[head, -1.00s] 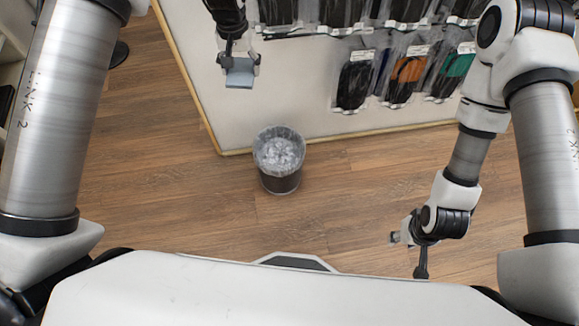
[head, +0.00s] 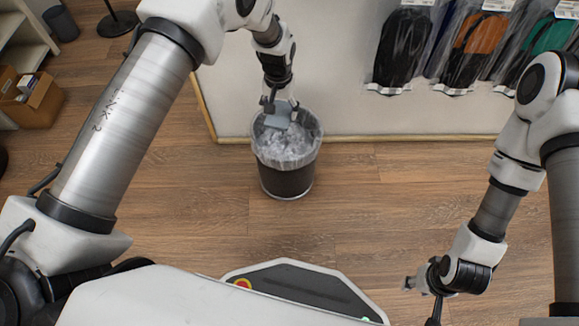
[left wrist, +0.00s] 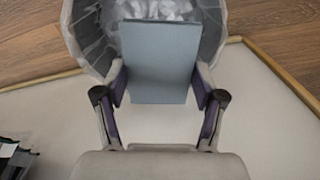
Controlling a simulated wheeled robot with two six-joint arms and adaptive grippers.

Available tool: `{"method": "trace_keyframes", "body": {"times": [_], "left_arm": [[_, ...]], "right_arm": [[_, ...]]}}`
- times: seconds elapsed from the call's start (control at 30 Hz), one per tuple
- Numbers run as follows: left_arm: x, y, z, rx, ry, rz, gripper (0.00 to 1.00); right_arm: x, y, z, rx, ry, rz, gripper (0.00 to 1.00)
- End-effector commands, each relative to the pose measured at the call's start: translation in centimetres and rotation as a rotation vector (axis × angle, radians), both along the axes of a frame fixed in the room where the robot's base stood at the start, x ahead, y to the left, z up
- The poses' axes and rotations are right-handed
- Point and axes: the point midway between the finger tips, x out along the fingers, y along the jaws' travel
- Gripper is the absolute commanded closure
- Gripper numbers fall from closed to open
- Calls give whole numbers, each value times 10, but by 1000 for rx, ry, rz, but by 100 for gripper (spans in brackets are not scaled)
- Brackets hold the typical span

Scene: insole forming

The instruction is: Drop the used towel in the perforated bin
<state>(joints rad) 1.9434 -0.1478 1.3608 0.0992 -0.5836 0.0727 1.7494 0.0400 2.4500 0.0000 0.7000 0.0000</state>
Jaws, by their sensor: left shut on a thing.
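The used towel is a flat blue-grey rectangle (left wrist: 160,62) held between the fingers of my left gripper (left wrist: 160,92). In the head view the towel (head: 277,119) shows at the far rim of the bin, in front of its opening. The perforated bin (head: 287,182) is dark and round, with a clear liner and crumpled pale contents. My left gripper (head: 280,106) is shut on the towel above the bin's far side. Whether the towel touches the liner cannot be told. My right gripper (head: 422,284) is at the lower right, away from the bin; its fingers are too small to read.
A pale display panel (head: 330,100) with packaged insoles (head: 403,50) stands behind the bin. Cardboard boxes (head: 35,100) and a small dark bin (head: 61,24) are at the upper left. The wooden floor (head: 370,215) around the bin is clear.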

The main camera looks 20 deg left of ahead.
Motion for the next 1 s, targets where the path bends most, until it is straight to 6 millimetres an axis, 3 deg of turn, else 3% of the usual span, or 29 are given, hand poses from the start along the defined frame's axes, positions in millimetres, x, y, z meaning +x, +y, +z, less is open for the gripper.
{"method": "trace_keyframes", "body": {"times": [0.17,0.5,0.83,0.87,0.9,0.93,1.0], "left_arm": [[-1,0,-15,0,0,0,63],[-1,0,-61,0,0,0,63],[-1,0,-62,0,0,0,63],[-1,0,-62,0,0,0,20],[-1,0,-62,0,0,0,6],[-1,0,-62,0,0,0,1],[-1,0,-62,0,0,0,1]], "right_arm": [[1,0,-14,0,-1,0,60],[0,0,-61,0,0,0,60],[0,0,-62,0,-1,0,60],[0,0,-62,0,-1,0,60],[0,0,-62,0,-1,0,60],[0,0,-62,0,-1,0,60],[0,0,-62,0,-1,0,60]]}}
